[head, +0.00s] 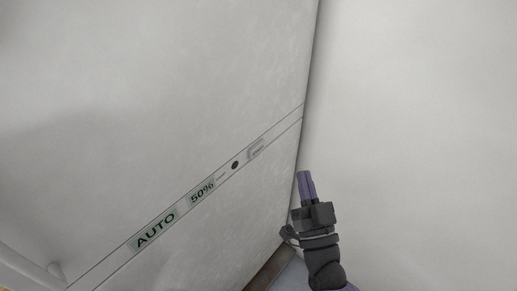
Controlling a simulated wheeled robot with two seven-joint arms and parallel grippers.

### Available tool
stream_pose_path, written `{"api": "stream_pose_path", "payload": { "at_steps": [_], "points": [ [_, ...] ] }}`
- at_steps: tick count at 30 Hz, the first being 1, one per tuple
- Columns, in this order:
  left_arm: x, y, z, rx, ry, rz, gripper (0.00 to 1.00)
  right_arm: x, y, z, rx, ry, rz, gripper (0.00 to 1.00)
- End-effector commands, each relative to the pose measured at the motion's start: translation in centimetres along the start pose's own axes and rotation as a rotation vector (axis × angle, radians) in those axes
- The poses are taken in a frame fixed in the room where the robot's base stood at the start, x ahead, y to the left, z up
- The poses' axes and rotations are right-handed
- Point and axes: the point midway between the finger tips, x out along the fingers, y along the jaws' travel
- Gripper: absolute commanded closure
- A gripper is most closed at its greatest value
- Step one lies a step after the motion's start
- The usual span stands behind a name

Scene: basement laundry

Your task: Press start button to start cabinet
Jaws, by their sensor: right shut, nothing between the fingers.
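The cabinet (160,110) is a large pale front that fills the left and middle of the head view. A slanted control strip crosses it, with an "AUTO" label (154,230), a "50%" label (202,191), a small dark round button (235,165) and a small grey marked panel (256,149). I cannot read which mark is the start button. My right gripper (306,174) is shut and empty, pointing up in the picture. It shows to the right of the strip, just past the cabinet's right edge. My left gripper is not in view.
A plain pale wall or panel (430,120) fills the right side. A rounded white handle-like part (40,270) shows at the lower left. A narrow brown strip (268,270) lies at the bottom, by the cabinet's lower edge.

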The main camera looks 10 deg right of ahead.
Motion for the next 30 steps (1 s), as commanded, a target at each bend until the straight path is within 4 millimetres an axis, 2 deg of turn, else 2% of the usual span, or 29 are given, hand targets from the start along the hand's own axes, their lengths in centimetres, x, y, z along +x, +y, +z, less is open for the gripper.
{"api": "stream_pose_path", "payload": {
  "at_steps": [9,15,21,30],
  "points": [
    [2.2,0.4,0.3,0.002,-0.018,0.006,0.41,3.0,-2.2,2.7,0.003,-0.001,0.001,1.00],
    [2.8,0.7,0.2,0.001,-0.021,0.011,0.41,4.8,-3.5,3.8,0.002,-0.001,0.001,1.00],
    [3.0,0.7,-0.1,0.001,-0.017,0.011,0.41,5.5,-4.1,4.2,0.000,-0.002,-0.001,1.00],
    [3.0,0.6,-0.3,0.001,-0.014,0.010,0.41,5.6,-4.1,4.1,0.000,-0.001,-0.001,1.00]
  ]
}}
